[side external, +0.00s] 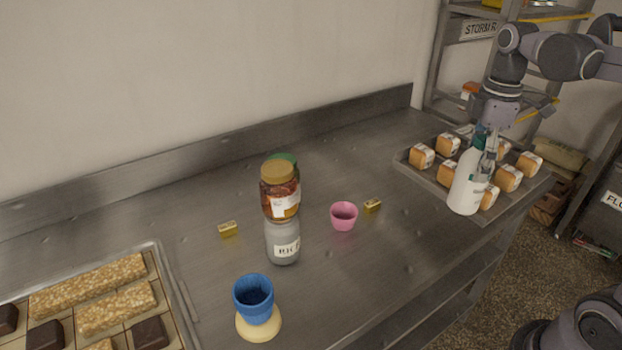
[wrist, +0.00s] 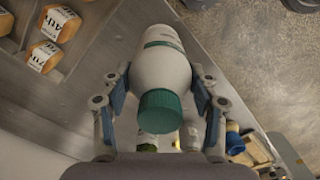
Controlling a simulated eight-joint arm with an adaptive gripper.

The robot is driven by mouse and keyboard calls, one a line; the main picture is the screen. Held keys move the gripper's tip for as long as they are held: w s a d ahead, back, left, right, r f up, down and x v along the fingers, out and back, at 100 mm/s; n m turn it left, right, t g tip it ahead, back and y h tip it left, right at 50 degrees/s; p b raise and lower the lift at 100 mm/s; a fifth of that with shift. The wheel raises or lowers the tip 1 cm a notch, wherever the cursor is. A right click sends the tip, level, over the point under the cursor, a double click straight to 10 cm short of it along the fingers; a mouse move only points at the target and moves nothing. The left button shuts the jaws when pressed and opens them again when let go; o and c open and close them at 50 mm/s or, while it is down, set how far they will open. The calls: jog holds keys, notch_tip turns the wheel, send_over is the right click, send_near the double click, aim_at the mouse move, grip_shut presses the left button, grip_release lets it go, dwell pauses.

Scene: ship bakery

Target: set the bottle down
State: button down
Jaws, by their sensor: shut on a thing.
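The white bottle with a green cap (side external: 467,189) is at the right end of the steel counter (side external: 390,262), close to upright. My gripper (side external: 487,150) comes from above and is shut on its upper part. In the wrist view the bottle (wrist: 163,70) lies between the two fingers of my gripper (wrist: 160,88), with its green cap (wrist: 160,112) towards the camera. In the side view the bottle's base overlaps the tray's front-left edge; whether it touches anything I cannot tell.
A tray (side external: 412,172) of labelled loaves lies behind the bottle. A pink cup (side external: 343,215), small gold blocks (side external: 372,205), a brown jar (side external: 280,192) above a clear labelled jar (side external: 283,246), and a blue cup (side external: 254,297) stand leftward.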

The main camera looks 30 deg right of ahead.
jog(key=w+a+f, duration=0.5)
jog(key=a+f, duration=0.2)
jog(key=f, duration=0.2)
jog(key=shift+w+a+f, duration=0.3)
jog(key=shift+a+f, duration=0.05)
jog(key=shift+a, duration=0.05)
jog(key=shift+f, duration=0.1)
jog(key=shift+c, duration=1.8)
grip_release()
notch_tip(320, 180, up, 12)
jog(key=s+a+f+m+t, duration=0.3)
jog(key=s+f+m+t, duration=0.3)
jog(key=f+m+t, duration=0.1)
jog(key=shift+f+m, duration=0.9)
jog(key=shift+m, duration=0.1)
